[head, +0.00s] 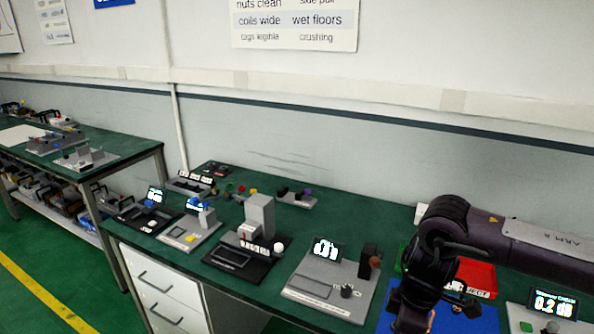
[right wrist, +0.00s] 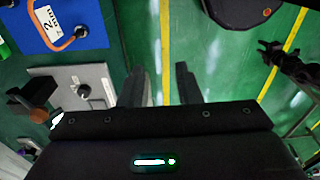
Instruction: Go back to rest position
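My right gripper (right wrist: 162,84) shows in the right wrist view with its two dark fingers apart and nothing between them. It points over the green floor (right wrist: 212,60), just off the bench edge. In the head view my right arm reaches in from the right and its black wrist hangs over the front right of the green bench (head: 390,215). The fingertips cannot be made out there. My left gripper and left arm are not in the head view.
A grey meter unit (head: 325,285) and a blue mat (head: 470,318) lie near my right wrist, with a red tray (head: 476,277) behind it. The display at right (head: 553,303) reads 0.2 dB. Several instruments line the bench to the left. A second bench (head: 120,150) stands far left.

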